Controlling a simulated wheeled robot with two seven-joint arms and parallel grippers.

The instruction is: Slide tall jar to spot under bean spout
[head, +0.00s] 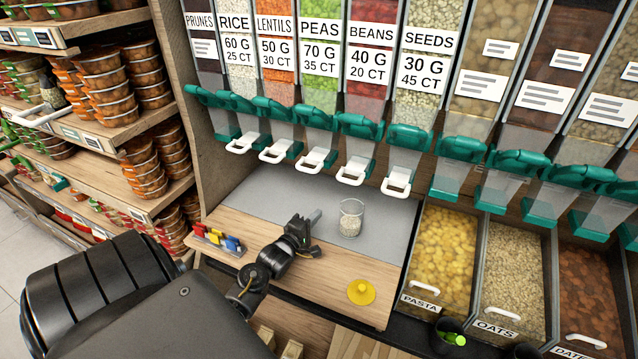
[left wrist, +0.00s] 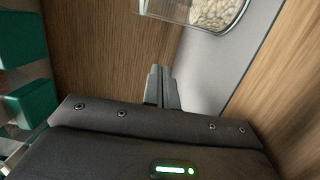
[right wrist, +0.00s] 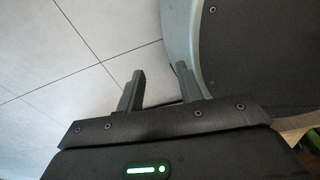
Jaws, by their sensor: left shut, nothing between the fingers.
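The tall clear glass jar (head: 350,218) stands upright on the grey mat (head: 290,193) with pale grains in its bottom. Its lower part also shows at the top of the left wrist view (left wrist: 205,14). The beans dispenser (head: 371,64) has a green spout with a white handle (head: 353,171), above and behind the jar. My left gripper (head: 315,216) is shut and empty, just left of the jar, with a small gap seeming to lie between them. Its fingers press together in the left wrist view (left wrist: 160,73). My right gripper (right wrist: 160,72) is open and empty over floor tiles.
A yellow funnel-like piece (head: 361,292) lies on the wooden counter front. A rack of coloured clips (head: 218,238) sits at its left. Bins of pasta (head: 447,245) and oats (head: 512,270) stand at the right. Other spouts with white handles overhang the mat.

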